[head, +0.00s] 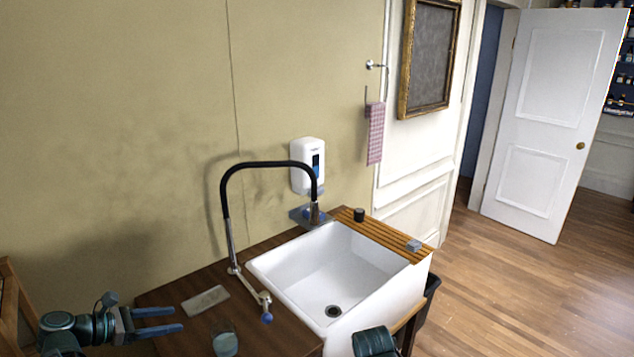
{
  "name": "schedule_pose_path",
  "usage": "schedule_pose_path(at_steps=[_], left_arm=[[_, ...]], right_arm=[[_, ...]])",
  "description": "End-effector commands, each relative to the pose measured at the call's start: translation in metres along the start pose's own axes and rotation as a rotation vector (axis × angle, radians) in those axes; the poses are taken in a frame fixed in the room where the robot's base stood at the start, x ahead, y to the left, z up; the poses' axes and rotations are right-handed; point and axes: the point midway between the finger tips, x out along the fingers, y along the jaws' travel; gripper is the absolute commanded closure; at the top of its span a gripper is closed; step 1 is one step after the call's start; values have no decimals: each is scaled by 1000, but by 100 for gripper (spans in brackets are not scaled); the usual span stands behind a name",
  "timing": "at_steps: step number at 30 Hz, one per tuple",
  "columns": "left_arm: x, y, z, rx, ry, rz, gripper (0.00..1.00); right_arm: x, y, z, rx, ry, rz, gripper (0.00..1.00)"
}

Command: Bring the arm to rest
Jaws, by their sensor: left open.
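My left gripper (157,322) comes in from the lower left, pointing right. Its two blue fingers are apart with nothing between them. It is beside the left end of the wooden counter (165,294), to the left of a glass (225,340) and a flat pale bar (205,300). My right gripper is out of view. A dark teal part at the bottom, in front of the sink, looks like part of my own arm.
A white sink (395,300) with a tall black-hosed faucet (224,195) stands to the right. A slatted wooden board (385,238) bears a dark cup (359,215) and a small grey block (414,246). A soap dispenser (305,165) hangs behind. Open floor (510,290) lies right.

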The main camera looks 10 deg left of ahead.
Motion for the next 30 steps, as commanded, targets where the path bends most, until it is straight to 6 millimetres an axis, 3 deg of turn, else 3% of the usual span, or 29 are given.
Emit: schedule_pose_path(at_steps=[9, 15, 21, 30], left_arm=[[126, -94, -4, 530, 247, -352, 36], [180, -163, -14, 942, 356, -627, 36], [213, -226, -24, 1369, 413, -922, 36], [233, -300, -30, 1975, 411, -1367, 36]], right_arm=[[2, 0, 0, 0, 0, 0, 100], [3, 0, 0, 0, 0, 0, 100], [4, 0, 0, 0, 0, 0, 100], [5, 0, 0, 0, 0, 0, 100]])
